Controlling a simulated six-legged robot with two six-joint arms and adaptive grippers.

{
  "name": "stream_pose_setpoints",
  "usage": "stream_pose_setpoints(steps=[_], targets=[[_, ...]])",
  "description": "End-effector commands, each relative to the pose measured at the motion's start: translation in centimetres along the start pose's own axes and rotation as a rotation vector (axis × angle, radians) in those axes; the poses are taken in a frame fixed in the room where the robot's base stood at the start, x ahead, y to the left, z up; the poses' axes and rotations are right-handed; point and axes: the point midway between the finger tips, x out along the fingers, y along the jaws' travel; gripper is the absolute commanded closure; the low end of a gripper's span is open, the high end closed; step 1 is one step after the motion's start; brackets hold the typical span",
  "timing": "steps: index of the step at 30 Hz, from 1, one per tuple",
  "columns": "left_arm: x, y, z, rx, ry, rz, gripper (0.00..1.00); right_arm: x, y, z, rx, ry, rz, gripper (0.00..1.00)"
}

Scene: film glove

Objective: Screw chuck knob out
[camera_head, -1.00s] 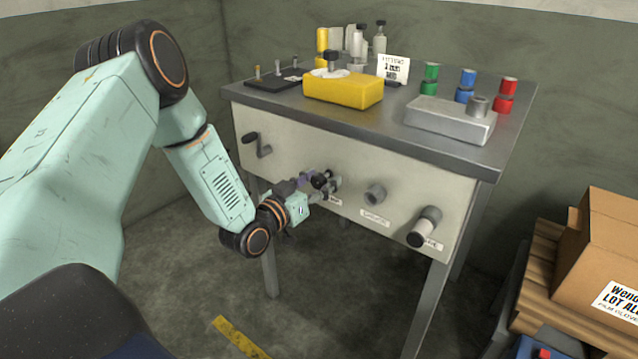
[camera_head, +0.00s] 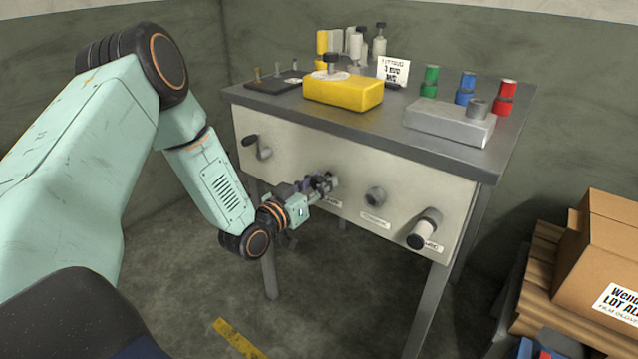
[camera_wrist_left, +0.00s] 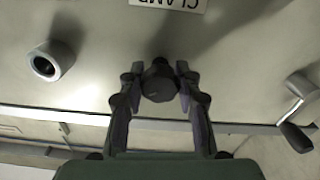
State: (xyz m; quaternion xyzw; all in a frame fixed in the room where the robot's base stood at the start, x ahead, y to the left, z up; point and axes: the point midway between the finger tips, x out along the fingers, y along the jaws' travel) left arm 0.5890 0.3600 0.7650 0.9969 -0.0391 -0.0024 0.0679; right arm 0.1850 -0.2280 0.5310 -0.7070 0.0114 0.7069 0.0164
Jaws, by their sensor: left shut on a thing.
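The chuck knob (camera_wrist_left: 159,80) is a small dark round knob on the bench's pale front panel (camera_head: 300,150). It shows between the fingers in the left wrist view, below a label whose visible letters read "CLAM". My left gripper (camera_head: 322,184) reaches the panel from the left in the head view. Its two fingers (camera_wrist_left: 160,90) are shut on the knob, one on each side. In the head view the fingers largely hide the knob. My right gripper is in neither view.
A crank handle (camera_head: 257,146) is left of the gripper on the panel. A yellow block (camera_head: 343,92) and a grey block (camera_head: 450,120) are on the benchtop.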

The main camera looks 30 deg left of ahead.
Motion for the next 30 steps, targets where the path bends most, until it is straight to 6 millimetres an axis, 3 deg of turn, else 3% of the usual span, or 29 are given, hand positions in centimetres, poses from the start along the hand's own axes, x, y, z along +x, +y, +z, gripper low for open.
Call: stream_pose_setpoints(steps=[8, 30], targets=[[0.0, 0.0, 0.1, -0.136, -0.002, 0.0, 0.98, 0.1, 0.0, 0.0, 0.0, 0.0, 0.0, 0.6], [-0.1, 0.0, 0.2, -0.787, -0.002, -0.001, 0.98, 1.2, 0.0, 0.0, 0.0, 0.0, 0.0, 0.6]])
